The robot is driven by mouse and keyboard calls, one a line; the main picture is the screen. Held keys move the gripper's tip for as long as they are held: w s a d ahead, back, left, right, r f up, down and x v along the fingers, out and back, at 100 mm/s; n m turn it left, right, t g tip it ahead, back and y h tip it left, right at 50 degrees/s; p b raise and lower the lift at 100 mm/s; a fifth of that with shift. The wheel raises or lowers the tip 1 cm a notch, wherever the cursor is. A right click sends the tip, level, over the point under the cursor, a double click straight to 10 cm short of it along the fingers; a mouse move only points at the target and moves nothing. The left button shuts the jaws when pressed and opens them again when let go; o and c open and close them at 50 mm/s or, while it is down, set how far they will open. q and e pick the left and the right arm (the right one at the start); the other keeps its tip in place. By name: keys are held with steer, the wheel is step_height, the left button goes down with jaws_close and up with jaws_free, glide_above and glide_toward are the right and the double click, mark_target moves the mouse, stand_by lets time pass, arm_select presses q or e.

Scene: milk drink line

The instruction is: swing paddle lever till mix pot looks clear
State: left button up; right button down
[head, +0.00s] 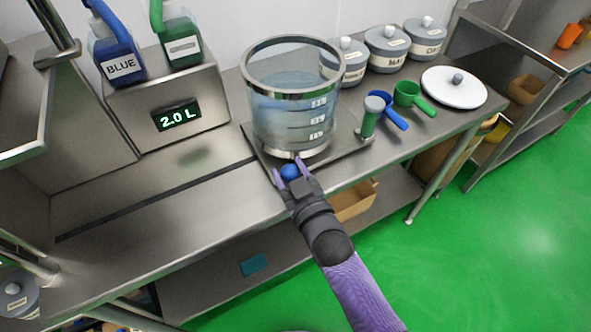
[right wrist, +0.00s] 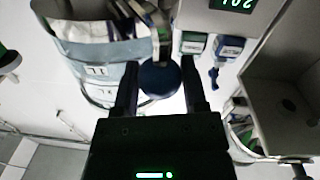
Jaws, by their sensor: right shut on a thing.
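The mix pot (head: 290,105) is a clear vessel with metal rims and labelled level marks. Its contents look pale blue and translucent. The paddle lever's blue knob (head: 290,172) sticks out at the pot's lower front. My right gripper (head: 291,170) is shut on this knob with its purple fingers on either side. In the right wrist view the dark blue knob (right wrist: 160,79) sits between the two fingers, with the lever's metal rod (right wrist: 160,40) running from it and the pot (right wrist: 95,55) at the left. The paddle inside the pot cannot be made out. My left gripper is not in view.
A box with a 2.0 L display (head: 177,116) stands left of the pot, carrying a blue bottle (head: 118,50) and a green bottle (head: 180,35). Blue (head: 388,115) and green (head: 413,96) scoops and a white lid (head: 453,88) lie right. The front-left counter is clear.

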steer(key=shift+w+a, duration=0.1)
steer(key=shift+a, duration=0.55)
steer(key=shift+c, duration=0.7)
jaws_free()
steer(key=p+v, duration=0.2)
steer(key=v, duration=0.8)
